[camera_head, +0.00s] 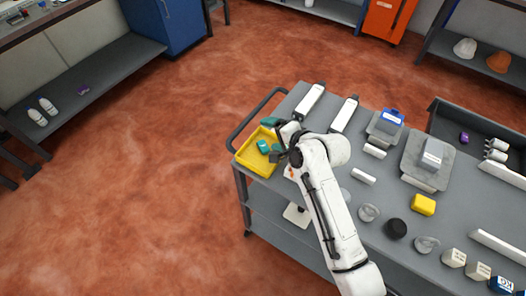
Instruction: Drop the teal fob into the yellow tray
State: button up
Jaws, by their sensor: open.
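The yellow tray (243,160) sits at the left end of the grey cart, beside its handle. A small teal piece, which looks like the teal fob (263,146), shows inside the tray's outline. I cannot tell for sure whether it rests on the tray floor. My gripper (272,139) is open over the tray's right part, with its dark fingers spread around and close to the fob. The gripper and wrist hide the tray's right side.
Open red floor (150,190) lies left of the cart.

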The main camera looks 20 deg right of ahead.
jog(key=b+v, duration=0.1)
jog(key=v, duration=0.9)
jog(key=shift+s+d+r, duration=0.15)
jog(key=shift+s+d, duration=0.05)
jog(key=shift+s, duration=0.1)
